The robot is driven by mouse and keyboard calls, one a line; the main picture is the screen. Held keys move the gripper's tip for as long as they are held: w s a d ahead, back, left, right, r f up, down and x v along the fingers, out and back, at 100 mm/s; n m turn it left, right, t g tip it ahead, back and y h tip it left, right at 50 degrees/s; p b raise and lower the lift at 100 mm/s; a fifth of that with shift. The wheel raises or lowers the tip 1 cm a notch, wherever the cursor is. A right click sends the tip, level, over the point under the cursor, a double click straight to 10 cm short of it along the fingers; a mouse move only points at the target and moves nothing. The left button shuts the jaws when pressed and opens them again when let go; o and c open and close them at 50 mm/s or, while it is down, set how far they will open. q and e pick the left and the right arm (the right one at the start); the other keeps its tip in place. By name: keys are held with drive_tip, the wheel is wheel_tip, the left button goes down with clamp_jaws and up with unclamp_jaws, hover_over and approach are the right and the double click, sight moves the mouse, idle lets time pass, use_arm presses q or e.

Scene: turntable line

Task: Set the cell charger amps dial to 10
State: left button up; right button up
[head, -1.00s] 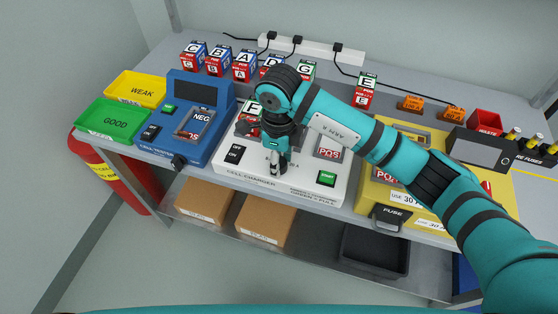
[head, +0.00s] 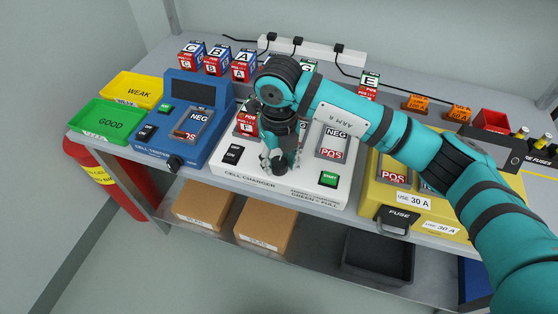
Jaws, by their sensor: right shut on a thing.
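The white cell charger (head: 230,172) stands at the middle front of the bench in the head view. It has a black ON/OFF switch (head: 232,154) at left and a green START button (head: 329,180) at right. My right gripper (head: 280,164) points down onto the charger's front panel between them. It is shut on the amps dial, which is mostly hidden by the fingers. I cannot read the dial's setting or its scale. My left gripper is not in view.
The blue cell tester (head: 196,150) stands left of the charger, the yellow fuse unit (head: 387,194) right. Green GOOD (head: 88,122) and yellow WEAK (head: 126,87) trays are at far left. Lettered cells, such as cell E (head: 370,83), stand behind. A power strip (head: 312,48) lies at the back.

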sight(279, 162)
drive_tip(key=shift+w+r+m, duration=0.1)
drive_tip(key=shift+r+m, duration=0.05)
drive_tip(key=shift+m, duration=0.15)
drive_tip(key=o, duration=1.2)
drive_tip(key=shift+c, duration=0.2)
wheel_tip(279, 162, up, 12)
